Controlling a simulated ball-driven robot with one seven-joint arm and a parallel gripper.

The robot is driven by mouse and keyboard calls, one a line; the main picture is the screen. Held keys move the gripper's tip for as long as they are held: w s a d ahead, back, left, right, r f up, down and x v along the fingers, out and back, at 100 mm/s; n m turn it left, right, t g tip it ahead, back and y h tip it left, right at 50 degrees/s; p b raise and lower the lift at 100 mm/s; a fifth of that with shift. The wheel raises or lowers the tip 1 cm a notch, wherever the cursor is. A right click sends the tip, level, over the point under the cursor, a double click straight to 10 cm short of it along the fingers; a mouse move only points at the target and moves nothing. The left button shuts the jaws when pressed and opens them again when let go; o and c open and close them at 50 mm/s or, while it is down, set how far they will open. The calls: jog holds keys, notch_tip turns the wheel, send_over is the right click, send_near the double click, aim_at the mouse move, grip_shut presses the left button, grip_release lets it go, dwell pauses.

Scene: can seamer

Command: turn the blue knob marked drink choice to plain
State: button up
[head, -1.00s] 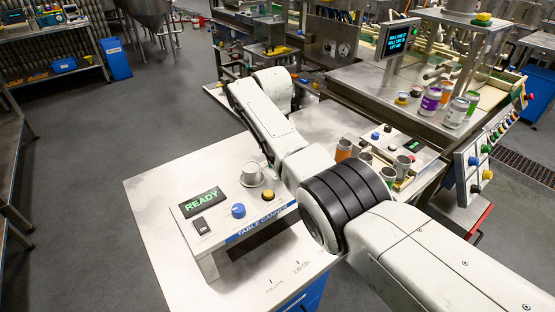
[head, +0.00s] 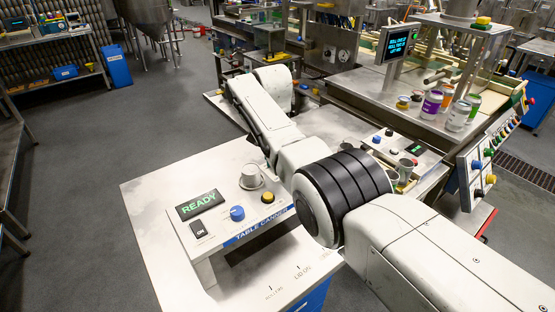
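A blue knob (head: 237,213) sits on the sloped panel of the table canner (head: 205,240), right of a green READY display (head: 200,204). Its marking is too small to read. Another blue knob or button (head: 376,139) shows on a panel behind my arm, and a blue one (head: 477,165) on the side panel at right. I cannot tell which of these is marked drink choice. My arm crosses the middle of the head view, above and right of the canner. My gripper is not in view, so its distance from any knob cannot be told.
A black switch (head: 198,229), a yellow button (head: 267,197) and a light cup-shaped part (head: 251,177) are on the canner. Several cans, one of them purple (head: 432,103), stand on the steel bench (head: 365,88) at right. Open grey floor (head: 75,190) lies left.

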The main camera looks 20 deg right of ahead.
jog(key=shift+r, duration=0.1)
jog(key=o, duration=1)
jog(key=shift+o, duration=0.2)
notch_tip(320, 180, up, 11)
jog(key=b, duration=0.1)
jog(key=shift+w+a+f, duration=0.2)
jog(key=shift+a, duration=0.05)
